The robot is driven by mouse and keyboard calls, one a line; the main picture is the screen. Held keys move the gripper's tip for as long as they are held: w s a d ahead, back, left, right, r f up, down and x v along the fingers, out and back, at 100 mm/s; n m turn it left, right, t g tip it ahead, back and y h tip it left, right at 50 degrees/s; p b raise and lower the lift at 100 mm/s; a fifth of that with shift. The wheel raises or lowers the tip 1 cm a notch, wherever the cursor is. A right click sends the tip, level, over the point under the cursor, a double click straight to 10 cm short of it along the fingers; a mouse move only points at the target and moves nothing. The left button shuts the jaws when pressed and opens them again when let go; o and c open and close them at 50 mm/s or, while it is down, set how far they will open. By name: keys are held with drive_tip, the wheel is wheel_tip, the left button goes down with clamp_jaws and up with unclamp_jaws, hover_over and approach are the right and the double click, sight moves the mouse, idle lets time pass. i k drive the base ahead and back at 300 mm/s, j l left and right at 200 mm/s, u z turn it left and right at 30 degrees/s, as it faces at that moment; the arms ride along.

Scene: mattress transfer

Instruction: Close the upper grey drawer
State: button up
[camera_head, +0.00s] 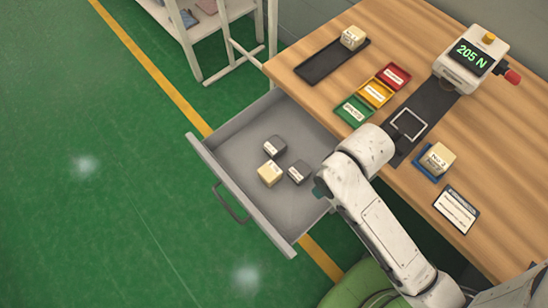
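The grey drawer (217,128) is pulled out from the left side of the wooden table and stands open. Its dark handle (229,203) is on the front panel, which faces the lower left. Two dark grey blocks and one cream block (270,173) lie inside, on the drawer floor. My white arm comes up from the lower right, and its bent part is over the drawer's right end and the table edge. My gripper's fingers do not show. I cannot see any contact with the drawer or its handle.
The wooden table (310,20) carries a black tray with a block, red, yellow and green bins (376,92), a force gauge (470,58) reading 205 N, a block on a blue base and a card. A white shelf stands at the top left. The green floor left of the drawer is clear.

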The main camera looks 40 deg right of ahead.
sight(285, 211)
drive_tip(key=k+j, duration=0.35)
drive_tip(key=j, duration=0.2)
drive_tip(key=i+j, duration=0.1)
drive_tip(key=j, duration=0.55)
drive_tip(key=i+j, duration=0.1)
drive_tip(key=j, duration=0.5)
drive_tip(key=z, duration=0.05)
